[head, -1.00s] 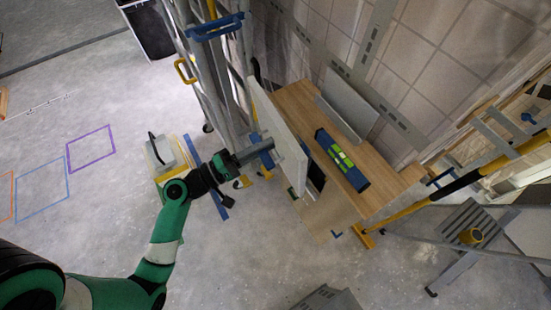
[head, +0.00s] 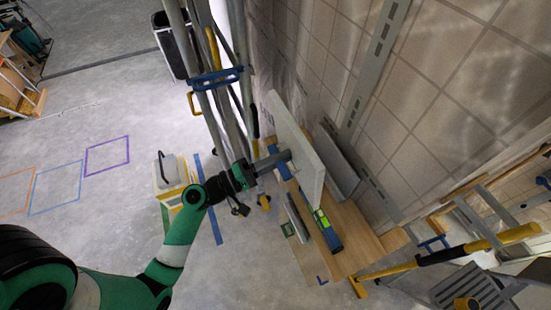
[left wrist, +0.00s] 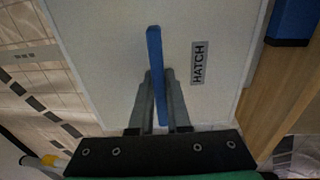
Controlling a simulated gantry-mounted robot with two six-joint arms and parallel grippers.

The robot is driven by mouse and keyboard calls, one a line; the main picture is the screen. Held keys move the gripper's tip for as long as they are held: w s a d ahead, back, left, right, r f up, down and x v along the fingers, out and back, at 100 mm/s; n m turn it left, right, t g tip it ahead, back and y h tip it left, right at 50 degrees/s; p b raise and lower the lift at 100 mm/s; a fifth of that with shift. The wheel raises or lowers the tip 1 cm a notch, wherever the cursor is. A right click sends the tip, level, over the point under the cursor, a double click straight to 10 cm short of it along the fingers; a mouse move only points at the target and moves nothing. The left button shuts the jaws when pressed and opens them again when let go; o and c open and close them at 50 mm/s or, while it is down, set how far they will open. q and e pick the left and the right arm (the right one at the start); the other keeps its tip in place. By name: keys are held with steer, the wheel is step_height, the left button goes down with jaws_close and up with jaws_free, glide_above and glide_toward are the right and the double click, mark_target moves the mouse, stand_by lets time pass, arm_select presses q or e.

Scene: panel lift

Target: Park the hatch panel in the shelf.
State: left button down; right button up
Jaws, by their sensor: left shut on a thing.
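The hatch panel (head: 297,142) is a pale grey flat board, held upright and tilted in the head view. In the left wrist view its face (left wrist: 110,60) fills much of the picture, with a HATCH label (left wrist: 199,63) and a blue bar handle (left wrist: 156,75). My left gripper (head: 287,156) is shut on that handle; its fingers (left wrist: 158,90) close on both sides of it. The wooden shelf unit (head: 362,246) stands against the wall, and the panel covers part of its left end. Whether they touch cannot be told. My right gripper is not in view.
A blue and green level (head: 327,230) lies on the wooden top, and a grey plate (head: 340,168) leans behind it. Metal poles with a blue clamp (head: 215,77) stand left of the panel. A yellow-handled bar (head: 490,246) is at right. Floor is open at left.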

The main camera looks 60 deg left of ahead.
arm_select(q)
steer(key=w+d+f+b, duration=0.1)
steer(key=w+b, duration=0.1)
steer(key=w, duration=0.8)
steer(key=shift+w+d+f, duration=0.2)
steer(key=shift+w+d, duration=0.05)
steer(key=shift+w, duration=0.15)
steer(key=shift+w+d+r+g+p, duration=0.1)
steer(key=shift+w+r+g+p, duration=0.2)
steer(key=shift+p, duration=1.1)
steer(key=shift+w+r+g+p, duration=0.1)
steer(key=shift+w+g+p, duration=0.3)
steer(key=shift+p, duration=1)
steer(key=shift+f+b, duration=0.5)
steer(key=shift+b, duration=0.2)
steer(key=shift+f+b, duration=1.05)
steer(key=shift+b, duration=0.05)
steer(key=shift+f, duration=0.1)
steer(key=shift+f+b, duration=0.35)
steer(key=shift+b, duration=0.15)
steer(key=shift+w, duration=0.1)
stand_by(0.4)
